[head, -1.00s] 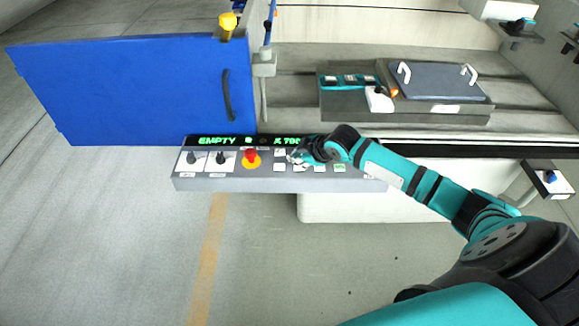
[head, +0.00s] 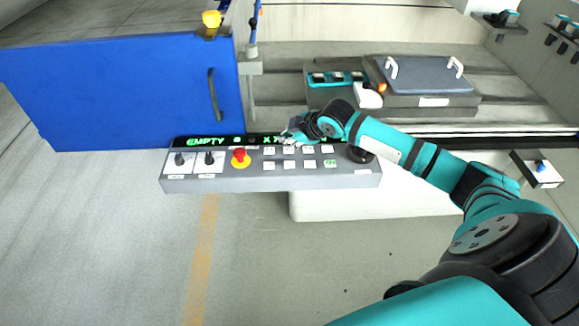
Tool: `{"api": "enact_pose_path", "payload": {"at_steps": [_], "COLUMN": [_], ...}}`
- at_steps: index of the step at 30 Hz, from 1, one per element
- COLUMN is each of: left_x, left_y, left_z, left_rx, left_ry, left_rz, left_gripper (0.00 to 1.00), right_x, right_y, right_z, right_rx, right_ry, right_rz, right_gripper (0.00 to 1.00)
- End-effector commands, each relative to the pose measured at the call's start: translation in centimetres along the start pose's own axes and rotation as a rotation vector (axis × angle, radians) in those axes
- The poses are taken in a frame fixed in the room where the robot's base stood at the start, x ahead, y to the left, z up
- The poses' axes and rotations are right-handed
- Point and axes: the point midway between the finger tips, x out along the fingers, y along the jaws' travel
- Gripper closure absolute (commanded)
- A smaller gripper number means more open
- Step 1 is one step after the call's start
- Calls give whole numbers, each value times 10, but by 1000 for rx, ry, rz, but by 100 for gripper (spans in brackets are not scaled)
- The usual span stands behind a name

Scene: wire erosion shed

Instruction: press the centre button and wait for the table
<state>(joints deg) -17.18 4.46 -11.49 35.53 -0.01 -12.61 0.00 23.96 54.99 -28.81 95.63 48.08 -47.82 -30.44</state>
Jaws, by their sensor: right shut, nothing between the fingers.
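The grey control panel (head: 225,184) spans the middle of the head view. It carries two rows of small white buttons (head: 289,165); one at the right has green marking. I cannot tell which is the centre button. The panel's black display (head: 220,142) reads EMPTY in green, and its right part is covered by my gripper. My right gripper (head: 289,137) is shut and empty, at the panel's upper edge over the display, by the upper button row. Contact cannot be told. The machine table (head: 408,45) lies behind, beyond the panel. My left gripper is out of view.
A red emergency stop (head: 240,155) on yellow and two black knobs (head: 209,158) sit left of the buttons. A blue door (head: 110,95) stands at left. A grey-blue plate (head: 430,75) with white handles lies on the machine. The floor in front is clear.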

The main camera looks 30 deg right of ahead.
Motion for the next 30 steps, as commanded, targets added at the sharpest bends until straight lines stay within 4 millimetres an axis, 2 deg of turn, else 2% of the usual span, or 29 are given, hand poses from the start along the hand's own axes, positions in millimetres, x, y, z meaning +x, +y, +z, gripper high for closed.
{"api": "enact_pose_path", "payload": {"at_steps": [1,12,19,30], "left_x": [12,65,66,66], "left_y": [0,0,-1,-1], "left_z": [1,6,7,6], "left_rx": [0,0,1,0], "left_ry": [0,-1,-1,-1], "left_rz": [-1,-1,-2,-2], "left_gripper": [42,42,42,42], "right_x": [8,40,51,52], "right_y": [-6,-29,-37,-38], "right_z": [6,29,37,38], "right_rx": [0,-1,0,0], "right_ry": [0,-1,0,0], "right_rz": [0,0,0,0], "right_gripper": [100,100,100,100]}}
